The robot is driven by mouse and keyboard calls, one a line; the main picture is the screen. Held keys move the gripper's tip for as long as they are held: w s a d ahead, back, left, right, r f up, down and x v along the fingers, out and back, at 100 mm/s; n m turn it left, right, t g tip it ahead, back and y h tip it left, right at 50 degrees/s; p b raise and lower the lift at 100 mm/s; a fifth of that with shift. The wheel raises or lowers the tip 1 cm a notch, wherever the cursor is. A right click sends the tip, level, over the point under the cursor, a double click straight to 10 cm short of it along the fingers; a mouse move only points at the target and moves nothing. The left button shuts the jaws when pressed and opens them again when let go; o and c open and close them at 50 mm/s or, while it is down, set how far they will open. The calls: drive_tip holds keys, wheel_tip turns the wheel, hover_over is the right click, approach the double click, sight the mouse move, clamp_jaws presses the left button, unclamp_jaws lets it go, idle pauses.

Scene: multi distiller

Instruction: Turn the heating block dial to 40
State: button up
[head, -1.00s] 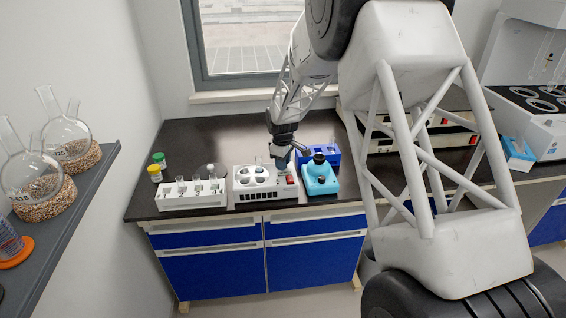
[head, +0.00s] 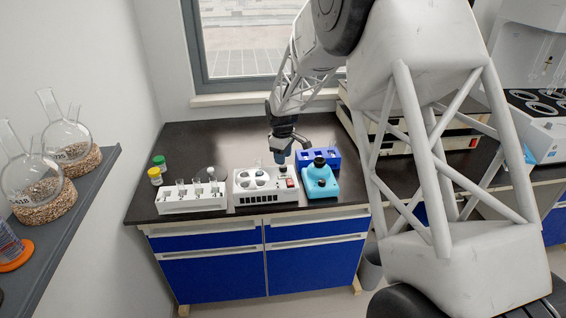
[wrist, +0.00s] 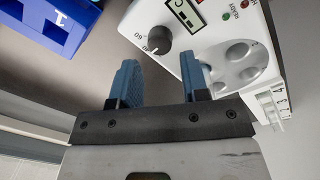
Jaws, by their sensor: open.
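The white heating block (head: 266,187) stands on the dark bench, with round wells on top and a red switch at its right front. It also shows in the wrist view (wrist: 218,30). My gripper (wrist: 164,80) is open and empty, with two blue fingers. In the wrist view the dial lies beyond the fingertips, between their lines, apart from both. In the head view my gripper (head: 280,158) hangs over the back right of the block.
A blue rack (head: 318,156) and a light-blue device with a black knob (head: 320,181) stand close on the right. A white tube rack (head: 190,199) is on the left, with green- and yellow-capped bottles (head: 156,172) behind it. The bench behind the block is clear.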

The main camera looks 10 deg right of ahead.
sight(283, 168)
drive_tip(key=shift+s+r, duration=0.1)
drive_tip(key=shift+r, duration=1.6)
drive_tip(key=shift+s+r, duration=0.3)
drive_tip(key=shift+r, duration=0.1)
drive_tip(key=s+d+r+m, duration=0.2)
drive_tip(key=s+r, duration=0.3)
drive_tip(key=s, duration=0.3)
drive_tip(key=s+d+r+m+t, duration=0.1)
drive_tip(key=s+r+m, duration=0.1)
drive_tip(key=s+r, duration=0.55)
drive_tip(key=s+d+r+m, duration=0.2)
drive_tip(key=s+r, duration=0.1)
drive_tip(key=s, duration=0.7)
drive_tip(key=s+d+m+t, duration=0.1)
drive_tip(key=s+m, duration=0.4)
drive_tip(key=s, duration=2)
drive_tip(key=shift+s+d, duration=0.25)
drive_tip(key=shift+s, duration=0.15)
